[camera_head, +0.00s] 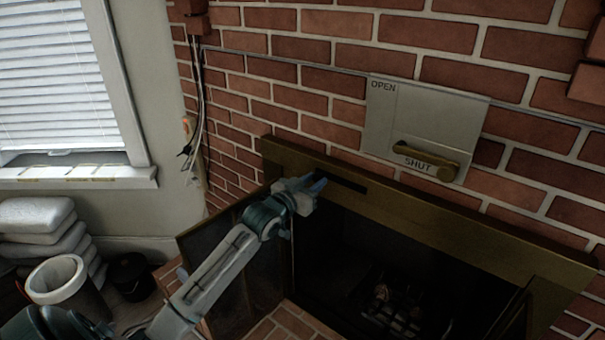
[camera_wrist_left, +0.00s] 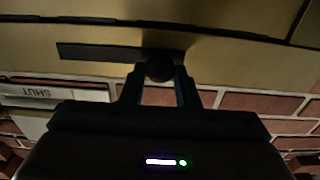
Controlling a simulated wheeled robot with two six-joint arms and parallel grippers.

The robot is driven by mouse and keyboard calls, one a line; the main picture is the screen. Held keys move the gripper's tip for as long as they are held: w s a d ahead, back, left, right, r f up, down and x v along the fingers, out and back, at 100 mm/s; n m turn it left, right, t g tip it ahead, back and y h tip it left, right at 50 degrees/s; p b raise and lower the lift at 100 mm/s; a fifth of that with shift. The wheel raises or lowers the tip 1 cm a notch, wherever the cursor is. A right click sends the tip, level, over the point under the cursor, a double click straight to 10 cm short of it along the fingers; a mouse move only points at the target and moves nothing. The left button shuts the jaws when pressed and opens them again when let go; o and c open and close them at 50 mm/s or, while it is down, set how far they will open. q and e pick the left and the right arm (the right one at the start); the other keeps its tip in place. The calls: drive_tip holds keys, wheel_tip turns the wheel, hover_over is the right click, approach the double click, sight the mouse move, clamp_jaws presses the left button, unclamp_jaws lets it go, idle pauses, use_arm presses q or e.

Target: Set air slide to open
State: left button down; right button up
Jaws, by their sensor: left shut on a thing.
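The air slide is a dark slot (camera_head: 345,181) in the brass top bar of the fireplace, with a round dark knob. In the left wrist view the slot (camera_wrist_left: 100,52) runs along the brass bar and the knob (camera_wrist_left: 160,68) sits at its right end, between my fingertips. My left gripper (camera_head: 320,184) is shut on this knob at the left end of the slot in the head view, where it hides the knob. No open or shut marking shows beside the slot itself. My right gripper is not in view.
Above right, a grey wall plate (camera_head: 400,110) marked OPEN and SHUT carries a brass handle (camera_head: 428,160) at its SHUT end. A glass fireplace door (camera_head: 245,270) stands open behind my left arm. A white bin (camera_head: 57,282) and stacked sacks (camera_head: 40,225) are at the lower left.

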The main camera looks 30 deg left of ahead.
use_arm(q)
drive_tip(key=shift+s+d+r, duration=0.1)
drive_tip(key=shift+d, duration=0.75)
drive_tip(key=c, duration=1.3)
unclamp_jaws()
drive_tip(key=shift+o, duration=1)
drive_tip(key=shift+d, duration=0.25)
drive_tip(key=shift+a, duration=0.1)
drive_tip(key=s, duration=1)
drive_tip(key=shift+s+a+b, duration=0.35)
drive_tip(key=shift+s+b, duration=0.05)
drive_tip(key=shift+b, duration=0.05)
